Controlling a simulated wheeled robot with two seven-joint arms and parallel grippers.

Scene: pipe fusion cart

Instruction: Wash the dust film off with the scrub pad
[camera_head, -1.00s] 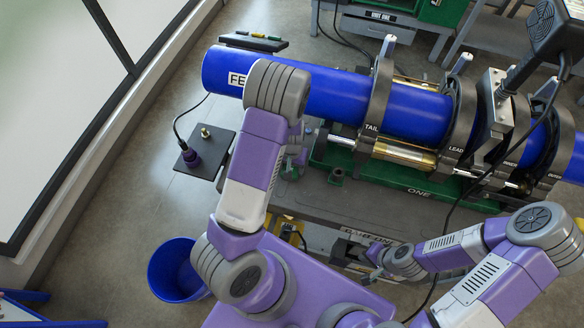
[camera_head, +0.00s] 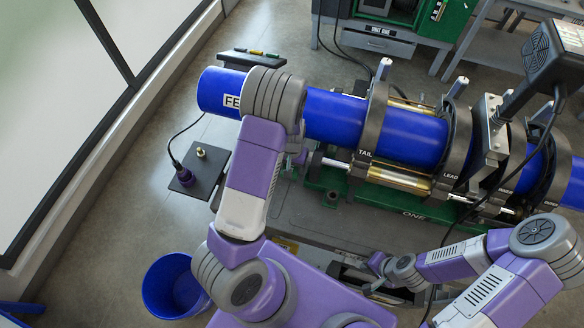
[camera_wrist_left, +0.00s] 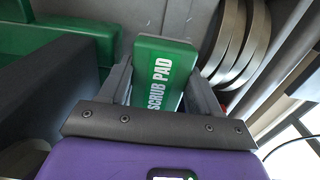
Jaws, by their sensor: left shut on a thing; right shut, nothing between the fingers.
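The green scrub pad (camera_wrist_left: 162,72), lettered SCRUB PAD, sits between the fingers of my left gripper (camera_wrist_left: 160,85) in the left wrist view. The gripper is shut on it. In the head view my left forearm crosses in front of the blue pipe (camera_head: 332,118), and hides the left gripper and the pad. I cannot make out a dust film on the pipe. My right gripper (camera_head: 372,275) is low in the head view, in front of the cart and apart from the pipe. It is shut and empty.
Dark clamp rings marked TAIL (camera_head: 370,125) and LEAD (camera_head: 455,150) hold the pipe over a green base (camera_head: 390,198). A black device (camera_head: 548,58) overhangs at the right with a cable. A blue bucket (camera_head: 172,285) stands on the floor, lower left.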

